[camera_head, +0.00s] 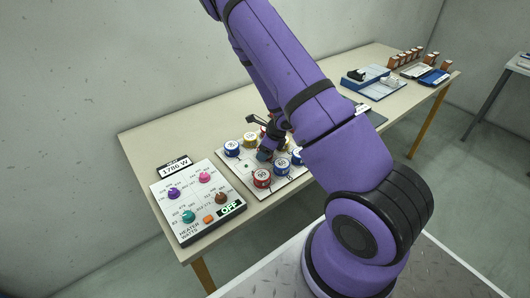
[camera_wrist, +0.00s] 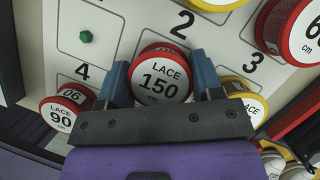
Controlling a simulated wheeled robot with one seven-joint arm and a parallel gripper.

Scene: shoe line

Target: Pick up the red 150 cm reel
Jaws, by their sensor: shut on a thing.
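The red 150 cm reel (camera_wrist: 160,74), a round reel with a white "LACE 150" label, shows in the middle of the wrist view. My gripper (camera_wrist: 159,66) is shut on it, with one blue finger on each side of its rim. In the head view my gripper (camera_head: 267,151) is over the reel board (camera_head: 246,166), and the held reel is mostly hidden there. I cannot tell whether the reel is clear of the board.
A red 90 reel (camera_wrist: 64,108) is close on the left, a yellow reel (camera_wrist: 243,98) close on the right, and a red reel (camera_wrist: 290,32) at upper right. A green peg (camera_wrist: 86,36) stands bare. A heater panel (camera_head: 199,202) lies left of the board.

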